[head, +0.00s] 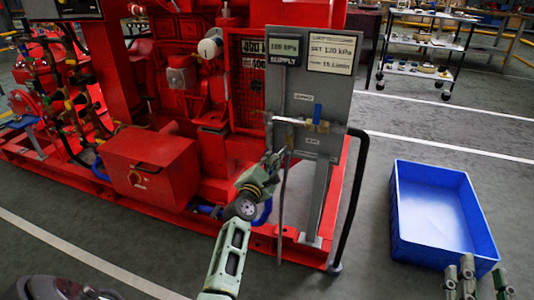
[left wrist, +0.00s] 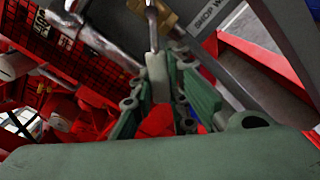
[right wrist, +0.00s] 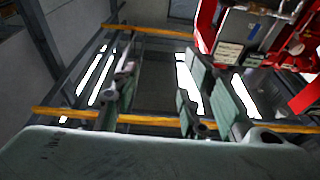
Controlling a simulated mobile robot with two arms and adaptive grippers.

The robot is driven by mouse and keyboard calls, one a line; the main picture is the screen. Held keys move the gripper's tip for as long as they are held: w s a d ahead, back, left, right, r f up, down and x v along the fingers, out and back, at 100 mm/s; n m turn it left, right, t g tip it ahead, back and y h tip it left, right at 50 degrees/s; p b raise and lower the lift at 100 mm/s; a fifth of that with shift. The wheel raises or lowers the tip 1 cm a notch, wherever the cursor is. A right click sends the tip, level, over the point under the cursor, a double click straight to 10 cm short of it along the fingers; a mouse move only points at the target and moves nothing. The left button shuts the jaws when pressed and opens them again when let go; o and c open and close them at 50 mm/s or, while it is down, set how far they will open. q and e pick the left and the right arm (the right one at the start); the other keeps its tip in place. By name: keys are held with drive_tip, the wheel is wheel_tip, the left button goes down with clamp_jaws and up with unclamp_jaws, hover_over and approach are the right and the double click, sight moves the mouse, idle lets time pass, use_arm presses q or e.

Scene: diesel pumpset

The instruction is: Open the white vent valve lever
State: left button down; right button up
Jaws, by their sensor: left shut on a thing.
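The white vent valve lever (left wrist: 157,72) hangs down from a brass valve (left wrist: 166,18) in the left wrist view, its lower part between my left fingers. My left gripper (head: 266,170) is at the left edge of the grey panel (head: 340,95), below the pipe, and shut on the lever. It also shows in the left wrist view (left wrist: 158,92). In the head view the lever is mostly hidden by the gripper. My right gripper (head: 482,272) is empty and open at the lower right; its spread fingers show in the right wrist view (right wrist: 152,95).
A blue valve lever (head: 317,112) stands upright on the panel's pipe. A black hose (head: 358,190) runs down the panel's right side. The red pumpset (head: 150,165) fills the left. A blue crate (head: 398,225) lies on the floor near my right gripper. A shelf cart (head: 422,45) stands behind.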

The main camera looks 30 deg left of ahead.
use_arm(q)
drive_tip(key=shift+w+d+f+n+p, duration=0.25)
drive_tip(key=shift+d+n, duration=0.55)
drive_tip(key=shift+n, duration=0.65)
drive_tip(key=shift+w+d+f+n+p, duration=0.15)
drive_tip(key=shift+d+f+n+p, duration=0.2)
drive_tip(key=shift+d+n, duration=0.8)
drive_tip(key=shift+w+d+f+n+p, duration=0.2)
drive_tip(key=shift+d+f+n+p, duration=0.15)
drive_tip(key=shift+n, duration=1.45)
use_arm(e)
wheel_tip(320, 180, down, 9)
drive_tip(key=d+g+h, duration=0.1)
drive_tip(key=g, duration=0.4)
drive_tip(key=shift+s+d+f+h, duration=0.2)
drive_tip(key=shift+s+h, duration=0.05)
drive_tip(key=shift+h, duration=0.05)
use_arm(q)
drive_tip(key=c, duration=1.7)
unclamp_jaws()
use_arm(e)
drive_tip(key=shift+f, duration=0.1)
